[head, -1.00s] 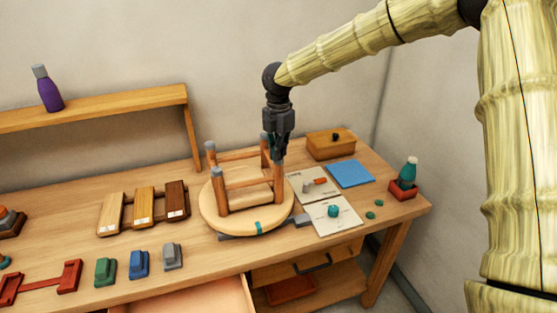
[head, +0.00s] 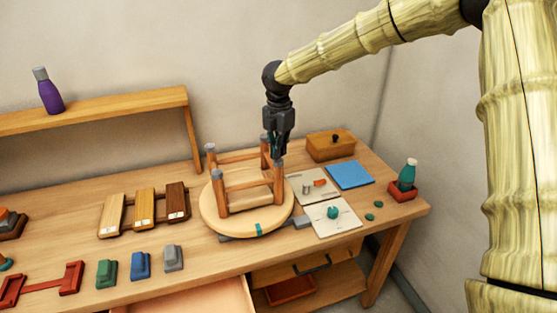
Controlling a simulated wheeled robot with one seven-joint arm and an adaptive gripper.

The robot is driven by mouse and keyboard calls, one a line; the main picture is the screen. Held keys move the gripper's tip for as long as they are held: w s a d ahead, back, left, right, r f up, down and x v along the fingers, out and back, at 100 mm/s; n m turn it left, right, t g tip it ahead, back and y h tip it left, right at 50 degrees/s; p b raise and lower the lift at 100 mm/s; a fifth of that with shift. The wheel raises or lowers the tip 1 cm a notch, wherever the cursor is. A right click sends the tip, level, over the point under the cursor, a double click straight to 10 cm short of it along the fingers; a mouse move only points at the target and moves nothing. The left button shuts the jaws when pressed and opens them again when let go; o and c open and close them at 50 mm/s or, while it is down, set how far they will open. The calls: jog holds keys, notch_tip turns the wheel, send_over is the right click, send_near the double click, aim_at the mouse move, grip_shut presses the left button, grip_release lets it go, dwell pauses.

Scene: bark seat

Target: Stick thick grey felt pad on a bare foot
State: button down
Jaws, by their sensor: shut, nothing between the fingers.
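An upside-down wooden stool (head: 245,184) rests on its round seat with its legs pointing up. Grey caps show on the near left foot (head: 217,174) and the far left foot (head: 210,147). The far right foot (head: 265,138) also looks grey-topped, though it is small and close to my gripper. My gripper (head: 277,153) points straight down, shut and empty, right at or just above the near right foot (head: 278,163). I cannot tell whether they touch. A small grey cylinder (head: 306,188) and an orange piece (head: 320,182) are on a pale card right of the stool.
A second card (head: 333,222) bears a teal piece. A blue mat (head: 350,175), a lidded wooden box (head: 331,146) and a teal bottle in a red holder (head: 404,187) stand at right. Wood samples (head: 145,206) and coloured blocks (head: 140,265) lie left. A drawer is open in front.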

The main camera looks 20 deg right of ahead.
aim_at(279, 160)
jog(key=shift+r+p, duration=1.45)
jog(key=shift+r, duration=0.85)
jog(key=shift+f, duration=0.1)
